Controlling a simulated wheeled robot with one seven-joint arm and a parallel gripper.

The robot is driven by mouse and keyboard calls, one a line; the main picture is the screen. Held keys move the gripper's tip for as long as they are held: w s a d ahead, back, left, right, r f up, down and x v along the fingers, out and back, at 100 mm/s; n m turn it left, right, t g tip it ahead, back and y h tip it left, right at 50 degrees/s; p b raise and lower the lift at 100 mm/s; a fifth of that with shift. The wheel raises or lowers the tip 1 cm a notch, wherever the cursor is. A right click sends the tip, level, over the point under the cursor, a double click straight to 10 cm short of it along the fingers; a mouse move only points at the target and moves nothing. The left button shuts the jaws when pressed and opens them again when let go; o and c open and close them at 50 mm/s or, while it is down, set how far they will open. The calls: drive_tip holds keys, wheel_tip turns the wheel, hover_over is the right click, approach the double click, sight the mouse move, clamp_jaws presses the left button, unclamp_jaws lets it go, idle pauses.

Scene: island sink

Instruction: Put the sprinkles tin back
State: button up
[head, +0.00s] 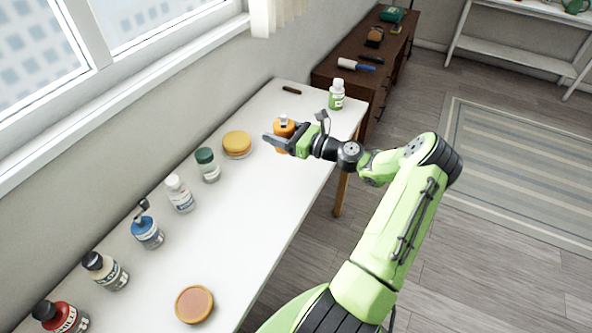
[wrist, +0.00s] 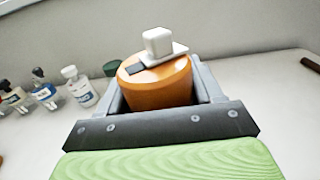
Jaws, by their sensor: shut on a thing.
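An orange round tin (head: 284,128), which seems to be the sprinkles tin, has a pale block-shaped piece on its top. No label on it can be read. My gripper (head: 284,146) is shut on it near the far end of the white table. The wrist view shows the tin (wrist: 158,90) between the two grey fingers (wrist: 160,100), its lower part hidden by the gripper. I cannot tell whether its base touches the table.
A row of bottles runs along the window side of the white table (head: 235,215), including a green-capped jar (head: 207,165) and a white bottle (head: 180,194). A yellow-topped round container (head: 237,144) stands left of my gripper.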

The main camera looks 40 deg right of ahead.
drive_tip(key=shift+m+h, duration=0.5)
drive_tip(key=shift+h, duration=0.3)
drive_tip(key=d+f+b, duration=0.1)
drive_tip(key=f, duration=0.2)
drive_tip(key=d+f+b, duration=0.1)
drive_tip(key=f, duration=0.2)
drive_tip(key=d+f+b, duration=0.1)
drive_tip(key=f+b, duration=0.1)
drive_tip(key=f, duration=0.1)
drive_tip(key=shift+s+d+f, duration=0.15)
drive_tip(key=shift+d+f, duration=0.2)
drive_tip(key=shift+d, duration=0.05)
drive_tip(key=shift+f, duration=0.15)
drive_tip(key=o, duration=1.1)
drive_tip(key=shift+o, duration=0.2)
